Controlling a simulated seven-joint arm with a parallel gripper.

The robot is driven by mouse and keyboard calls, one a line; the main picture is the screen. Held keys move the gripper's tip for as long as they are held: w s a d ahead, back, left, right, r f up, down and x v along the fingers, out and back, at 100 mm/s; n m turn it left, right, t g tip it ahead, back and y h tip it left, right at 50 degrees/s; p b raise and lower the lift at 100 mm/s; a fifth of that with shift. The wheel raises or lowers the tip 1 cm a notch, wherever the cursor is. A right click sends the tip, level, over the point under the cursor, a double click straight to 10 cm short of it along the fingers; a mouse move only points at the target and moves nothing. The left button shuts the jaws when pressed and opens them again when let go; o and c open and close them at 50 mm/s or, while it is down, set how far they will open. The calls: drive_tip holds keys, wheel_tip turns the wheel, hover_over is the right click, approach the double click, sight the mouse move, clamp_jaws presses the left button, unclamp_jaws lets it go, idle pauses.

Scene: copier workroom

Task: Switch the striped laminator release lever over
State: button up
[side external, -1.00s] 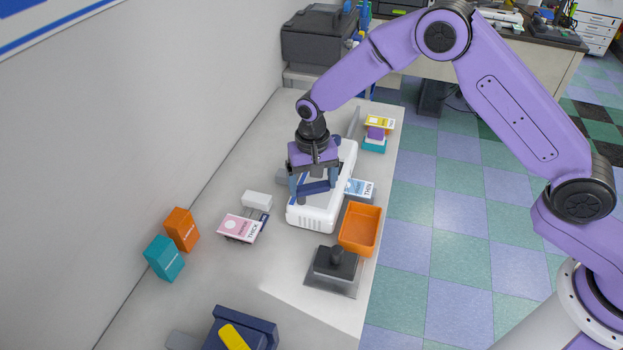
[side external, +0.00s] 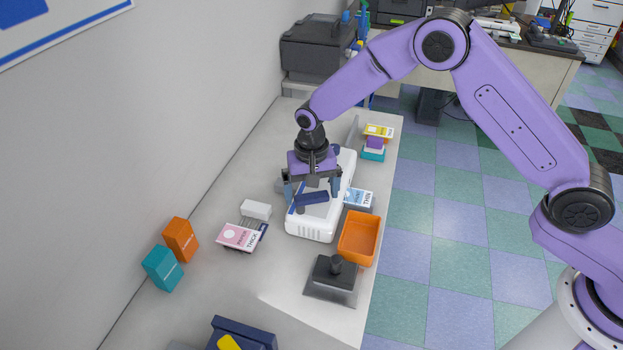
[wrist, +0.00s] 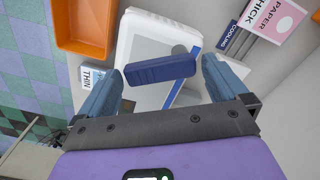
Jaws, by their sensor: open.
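The white laminator (side external: 312,228) stands on the bench under my gripper. A dark blue, ridged bar (wrist: 160,68), which looks like the lever's handle, crosses over its top. The bar also shows in the side view (side external: 313,197). I cannot make out clear stripes on it. My gripper (side external: 312,190) is open and points down at the bar. In the wrist view, its blue fingers (wrist: 160,85) stand at either end of the bar, apart from it as far as I can see. The lever's base is partly hidden by the bar and gripper.
An orange tray (side external: 344,250) and a black-handled device (side external: 333,272) stand right of and in front of the laminator. Paper packs (side external: 238,237) lie left, and a THIN pack (side external: 360,198) lies right. Teal (side external: 162,268) and orange boxes (side external: 180,240) stand near the wall.

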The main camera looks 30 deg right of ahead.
sight(312, 196)
wheel_tip(312, 196, up, 17)
drive_tip(key=shift+r, duration=0.2)
idle(0.3)
idle(0.4)
drive_tip(key=s+d+n, duration=0.5)
drive_tip(key=s+d, duration=0.1)
drive_tip(key=s, duration=0.5)
drive_tip(key=s+d+n, duration=0.5)
drive_tip(key=s+d, duration=0.2)
drive_tip(key=s, duration=0.5)
drive_tip(key=s+d+n, duration=0.5)
drive_tip(key=s+d, duration=0.2)
drive_tip(key=s, duration=0.4)
drive_tip(key=shift+s+d+f+n, duration=0.2)
drive_tip(key=shift+s+n, duration=0.1)
drive_tip(key=shift+n, duration=0.1)
